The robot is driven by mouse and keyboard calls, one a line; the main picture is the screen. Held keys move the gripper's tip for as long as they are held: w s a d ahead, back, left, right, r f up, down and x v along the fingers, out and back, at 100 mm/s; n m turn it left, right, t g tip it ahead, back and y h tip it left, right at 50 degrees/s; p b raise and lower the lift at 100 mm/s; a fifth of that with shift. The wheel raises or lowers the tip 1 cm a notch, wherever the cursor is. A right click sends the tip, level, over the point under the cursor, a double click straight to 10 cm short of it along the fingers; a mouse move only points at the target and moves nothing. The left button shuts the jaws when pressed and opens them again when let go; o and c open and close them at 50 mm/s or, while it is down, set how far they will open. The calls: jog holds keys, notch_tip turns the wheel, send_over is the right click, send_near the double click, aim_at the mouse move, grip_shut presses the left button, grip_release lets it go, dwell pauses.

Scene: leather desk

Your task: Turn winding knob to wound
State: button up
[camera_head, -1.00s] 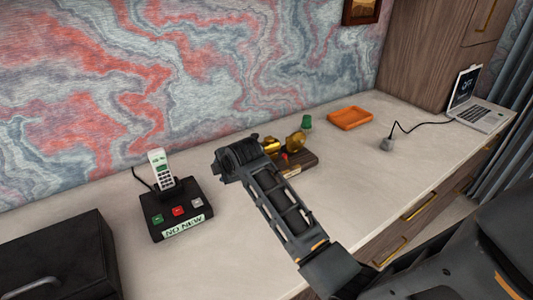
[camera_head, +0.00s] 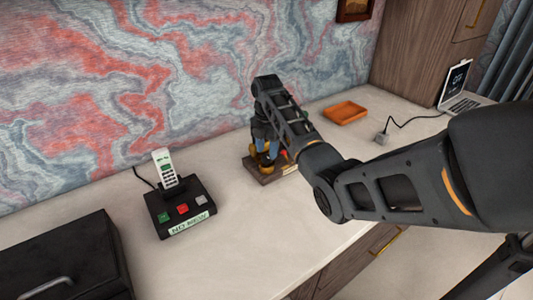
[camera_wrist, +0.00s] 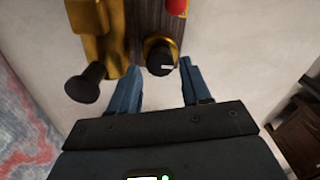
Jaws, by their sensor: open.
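The brass device on a dark wooden base (camera_head: 264,172) stands on the desk, partly hidden by my arm. In the wrist view, a round black knob with a white mark (camera_wrist: 160,57) sits in a brass collar on the wooden base (camera_wrist: 148,22); it looks like the winding knob. My gripper (camera_wrist: 161,68) is open, with one blue finger to each side of the knob. I cannot tell whether either finger touches it. In the head view, my gripper (camera_head: 266,143) points down over the device, and the knob is hidden.
A black flared part on brass (camera_wrist: 86,83) lies close left of the fingers; a red button (camera_wrist: 176,6) is beyond the knob. A phone on a base with buttons (camera_head: 180,205), a black box (camera_head: 65,255), an orange tray (camera_head: 345,112) and a laptop (camera_head: 458,95) stand apart.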

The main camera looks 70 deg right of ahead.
aim_at(267, 159)
jog(key=shift+f, duration=1.35)
jog(key=shift+c, duration=0.4)
jog(key=c, duration=0.7)
